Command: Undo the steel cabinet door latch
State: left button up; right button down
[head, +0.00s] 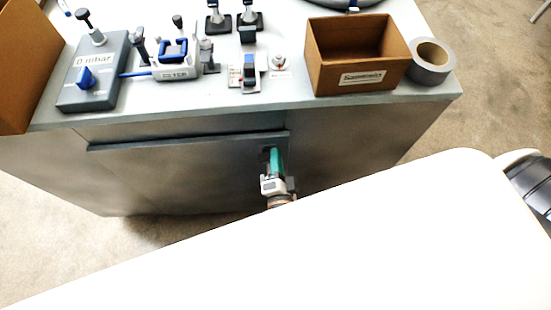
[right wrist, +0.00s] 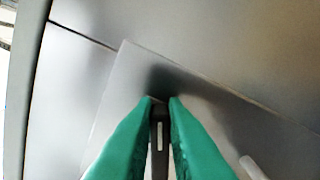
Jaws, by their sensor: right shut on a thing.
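The steel cabinet door (head: 180,172) is on the front of the grey cabinet, below the worktop, and looks closed. My right gripper (head: 273,151) is at the upper right part of the door, its green fingers reaching to the door face. In the right wrist view my right gripper (right wrist: 161,100) is shut on the dark latch (right wrist: 159,145), a narrow piece with a pale slot between the two fingers. The fingers hide the sides of the latch. In the head view the latch is mostly hidden by the gripper. My left gripper is not in view.
On the worktop (head: 290,92) stand a cardboard box (head: 330,77), a tape roll (head: 431,62), a grey device with a blue knob (head: 92,78) and several small clamps. Another cardboard box (head: 22,70) is at the left edge. Carpeted floor shows around the cabinet.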

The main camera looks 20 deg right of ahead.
jog(key=shift+s+f+m+b, duration=0.1)
jog(key=shift+f+m+b, duration=0.2)
jog(key=shift+m, duration=0.5)
jog(key=shift+w+f+m+b, duration=0.15)
jog(key=shift+m+b, duration=0.25)
jog(key=shift+m, duration=0.4)
jog(key=shift+s+f+m+b, duration=0.15)
jog(key=shift+f+m+b, duration=0.2)
jog(key=shift+m, duration=0.45)
jog(key=shift+a+r, duration=0.1)
jog(key=c, duration=1.5)
grip_release()
jog(key=shift+r, duration=0.1)
jog(key=shift+o, duration=0.2)
jog(key=b+v, duration=0.2)
jog(key=v, duration=0.9)
jog(key=shift+s, duration=0.35)
